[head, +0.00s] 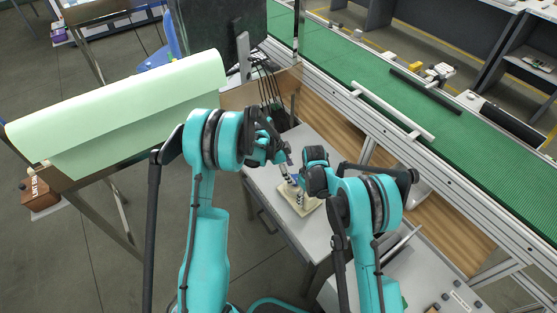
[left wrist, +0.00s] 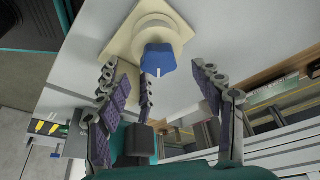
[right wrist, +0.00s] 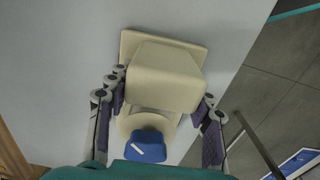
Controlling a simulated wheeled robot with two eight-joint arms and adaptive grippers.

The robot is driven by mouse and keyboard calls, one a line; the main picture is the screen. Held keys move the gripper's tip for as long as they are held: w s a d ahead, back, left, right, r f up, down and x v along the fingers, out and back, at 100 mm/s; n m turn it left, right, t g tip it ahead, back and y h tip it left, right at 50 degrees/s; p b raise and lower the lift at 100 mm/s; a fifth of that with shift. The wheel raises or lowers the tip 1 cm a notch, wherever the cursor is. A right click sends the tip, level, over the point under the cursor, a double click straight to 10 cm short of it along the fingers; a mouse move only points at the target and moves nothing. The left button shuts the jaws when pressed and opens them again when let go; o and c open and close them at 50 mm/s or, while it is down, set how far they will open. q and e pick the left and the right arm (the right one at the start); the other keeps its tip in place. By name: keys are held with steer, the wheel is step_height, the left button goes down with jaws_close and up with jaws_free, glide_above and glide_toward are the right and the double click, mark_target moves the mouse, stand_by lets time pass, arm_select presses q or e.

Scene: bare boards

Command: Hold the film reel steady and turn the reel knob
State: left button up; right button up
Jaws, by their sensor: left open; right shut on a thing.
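The film reel is a cream piece on a square base plate, standing on the grey table; it shows large in the right wrist view (right wrist: 165,75) and the left wrist view (left wrist: 125,33). The blue reel knob (left wrist: 159,60) sits on its round cream hub and also shows in the right wrist view (right wrist: 146,146). My right gripper (right wrist: 162,88) is shut on the reel's cream body, with fingers on both sides. My left gripper (left wrist: 162,78) is open, its fingers spread before the knob, with nothing between them. In the head view my left gripper (head: 286,155) partly hides the reel.
The grey table (head: 265,185) has some bare surface around the reel. A green conveyor (head: 440,100) with a metal rail runs behind and to the right. A pale green sheet (head: 120,110) lies over a frame at the left. A dark monitor (head: 225,40) stands at the back.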

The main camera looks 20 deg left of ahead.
arm_select(q)
steer(key=d+v, duration=0.1)
steer(key=v, duration=0.8)
steer(key=s+d+r+n+t+y, duration=0.3)
steer(key=s+r+n+y, duration=0.1)
steer(key=s+r+n, duration=0.8)
steer(key=shift+s+d+r+n+y, duration=0.15)
steer(key=shift+s+r+n+y, duration=0.3)
steer(key=shift+r, duration=0.65)
steer(key=shift+w, duration=0.1)
steer(key=m+g, duration=0.5)
steer(key=m, duration=1.7)
glide_above(294, 178)
step_height(294, 178, down, 16)
steer(key=shift+h, duration=0.35)
step_height(294, 178, down, 10)
steer(key=shift+f, duration=0.25)
steer(key=shift+c, duration=0.4)
